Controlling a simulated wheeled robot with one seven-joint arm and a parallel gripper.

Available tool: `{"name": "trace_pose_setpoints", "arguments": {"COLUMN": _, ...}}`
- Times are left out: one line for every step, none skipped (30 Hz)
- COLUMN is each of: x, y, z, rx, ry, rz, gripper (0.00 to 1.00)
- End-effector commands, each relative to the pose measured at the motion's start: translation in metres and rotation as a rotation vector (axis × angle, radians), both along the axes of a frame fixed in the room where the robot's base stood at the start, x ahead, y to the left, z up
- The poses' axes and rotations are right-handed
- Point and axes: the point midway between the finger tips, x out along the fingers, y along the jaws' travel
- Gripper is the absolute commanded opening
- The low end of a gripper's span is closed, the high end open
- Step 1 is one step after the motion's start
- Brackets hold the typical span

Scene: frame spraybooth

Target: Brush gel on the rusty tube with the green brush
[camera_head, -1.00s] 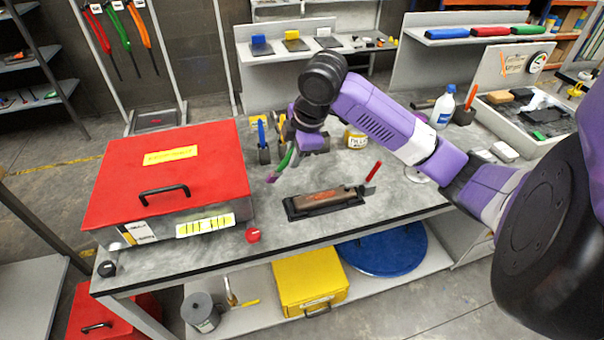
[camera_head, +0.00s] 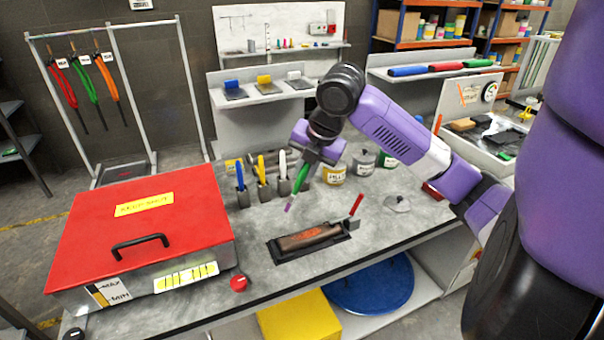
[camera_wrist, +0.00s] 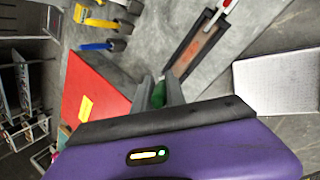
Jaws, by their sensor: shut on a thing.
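The green brush (camera_head: 299,183) is held in my gripper (camera_head: 304,167), its purple-pink tip pointing down and to the left above the table. In the wrist view the green handle (camera_wrist: 159,92) shows between the fingers of my gripper (camera_wrist: 158,90). The rusty tube (camera_head: 310,236) lies in a dark tray (camera_head: 284,254) on the table, with a rust-orange patch on its top. The brush tip is apart from the tube, above and behind it. An open gel pot labelled in yellow and white (camera_head: 334,174) stands behind my gripper; its contents are hard to see.
A large red-lidded box (camera_head: 150,220) fills the table's left. Blue, yellow and white brushes stand in holders, the blue one (camera_head: 240,177) leftmost. A red-handled tool (camera_head: 355,206) rises at the tray's right end. A grey lid (camera_head: 397,203) lies to the right.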

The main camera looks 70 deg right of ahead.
Motion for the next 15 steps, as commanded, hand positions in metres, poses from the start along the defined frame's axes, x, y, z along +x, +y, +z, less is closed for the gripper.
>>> {"name": "trace_pose_setpoints", "arguments": {"x": 0.0, "y": 0.001, "z": -0.001, "rx": -0.013, "ry": -0.001, "rz": 0.011, "gripper": 0.0}}
{"name": "trace_pose_setpoints", "arguments": {"x": 0.0, "y": 0.001, "z": -0.002, "rx": -0.018, "ry": 0.0, "rz": 0.015, "gripper": 0.0}}
{"name": "trace_pose_setpoints", "arguments": {"x": 0.0, "y": 0.001, "z": -0.003, "rx": -0.022, "ry": 0.0, "rz": 0.018, "gripper": 0.0}}
{"name": "trace_pose_setpoints", "arguments": {"x": 0.0, "y": 0.001, "z": -0.005, "rx": -0.024, "ry": 0.0, "rz": 0.02, "gripper": 0.0}}
{"name": "trace_pose_setpoints", "arguments": {"x": 0.0, "y": 0.0, "z": -0.007, "rx": -0.024, "ry": 0.0, "rz": 0.02, "gripper": 0.0}}
{"name": "trace_pose_setpoints", "arguments": {"x": 0.0, "y": 0.0, "z": -0.009, "rx": -0.024, "ry": 0.0, "rz": 0.019, "gripper": 0.0}}
{"name": "trace_pose_setpoints", "arguments": {"x": 0.0, "y": 0.0, "z": -0.012, "rx": -0.024, "ry": 0.0, "rz": 0.019, "gripper": 0.0}}
{"name": "trace_pose_setpoints", "arguments": {"x": 0.0, "y": 0.0, "z": -0.015, "rx": -0.023, "ry": 0.0, "rz": 0.018, "gripper": 0.0}}
{"name": "trace_pose_setpoints", "arguments": {"x": 0.0, "y": 0.0, "z": -0.018, "rx": -0.024, "ry": 0.0, "rz": 0.018, "gripper": 0.0}}
{"name": "trace_pose_setpoints", "arguments": {"x": 0.0, "y": 0.0, "z": -0.022, "rx": -0.024, "ry": -0.002, "rz": 0.017, "gripper": 0.0}}
{"name": "trace_pose_setpoints", "arguments": {"x": 0.0, "y": 0.0, "z": -0.025, "rx": -0.024, "ry": -0.002, "rz": 0.017, "gripper": 0.0}}
{"name": "trace_pose_setpoints", "arguments": {"x": 0.0, "y": 0.0, "z": -0.029, "rx": -0.023, "ry": -0.001, "rz": 0.017, "gripper": 0.0}}
{"name": "trace_pose_setpoints", "arguments": {"x": 0.0, "y": 0.0, "z": -0.033, "rx": -0.023, "ry": -0.001, "rz": 0.017, "gripper": 0.0}}
{"name": "trace_pose_setpoints", "arguments": {"x": 0.0, "y": 0.0, "z": -0.036, "rx": -0.023, "ry": -0.001, "rz": 0.017, "gripper": 0.0}}
{"name": "trace_pose_setpoints", "arguments": {"x": 0.0, "y": 0.0, "z": -0.04, "rx": -0.023, "ry": 0.0, "rz": 0.016, "gripper": 0.0}}
